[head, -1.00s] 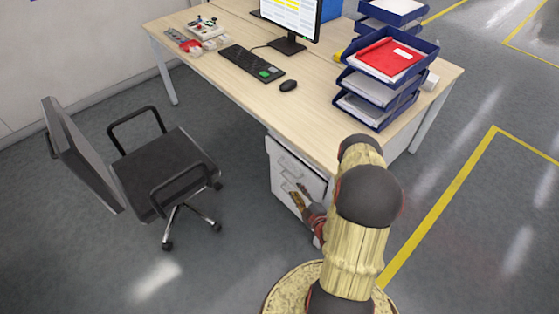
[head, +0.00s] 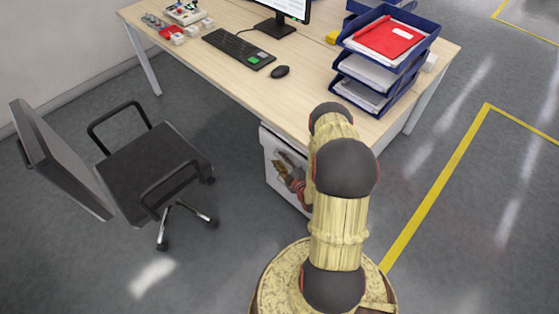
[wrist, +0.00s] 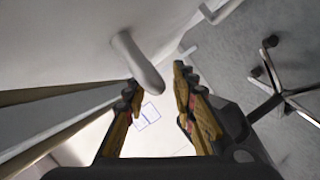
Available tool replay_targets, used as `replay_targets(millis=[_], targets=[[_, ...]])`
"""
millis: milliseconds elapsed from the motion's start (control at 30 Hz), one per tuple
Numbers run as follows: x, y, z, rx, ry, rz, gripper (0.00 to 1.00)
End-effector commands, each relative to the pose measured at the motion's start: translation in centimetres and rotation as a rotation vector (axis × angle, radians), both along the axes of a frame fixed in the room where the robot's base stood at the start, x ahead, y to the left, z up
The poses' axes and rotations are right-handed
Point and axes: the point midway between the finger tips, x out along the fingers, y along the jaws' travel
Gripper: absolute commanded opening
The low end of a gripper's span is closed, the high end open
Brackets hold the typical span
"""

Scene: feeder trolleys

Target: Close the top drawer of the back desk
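A white drawer unit (head: 270,150) stands under the near end of the wooden desk (head: 300,92) in the head view. My gripper (head: 284,170) is in front of its upper face, partly hidden by my arm. How far the top drawer stands out cannot be told. In the wrist view my gripper (wrist: 155,80) has its two fingers spread apart. A pale grey bar handle (wrist: 138,63) on a white front (wrist: 70,40) reaches between the fingertips, close to the left one. Whether they touch is unclear.
An office chair (head: 150,165) stands left of the drawer unit. Stacked blue trays (head: 385,55), a keyboard (head: 238,48), a mouse (head: 280,71) and a monitor (head: 285,12) are on the desk. The floor at right, with yellow lines (head: 440,185), is clear.

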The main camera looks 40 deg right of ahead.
Motion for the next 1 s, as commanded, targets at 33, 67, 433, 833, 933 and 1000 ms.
replay_targets(millis=[33, 67, 433, 833, 933, 1000], targets=[[0.44, -0.07, -0.26, -0.001, 0.001, 0.001, 0.27], [0.64, -0.15, -0.3, -0.001, 0.001, 0.001, 0.27], [1.22, -0.34, -0.23, 0.0, 0.001, -0.001, 0.27], [1.19, -0.33, -0.25, 0.0, 0.001, -0.001, 0.04], [1.19, -0.33, -0.25, 0.0, 0.001, -0.001, 0.0], [1.18, -0.32, -0.25, 0.0, 0.001, -0.001, 0.0]])
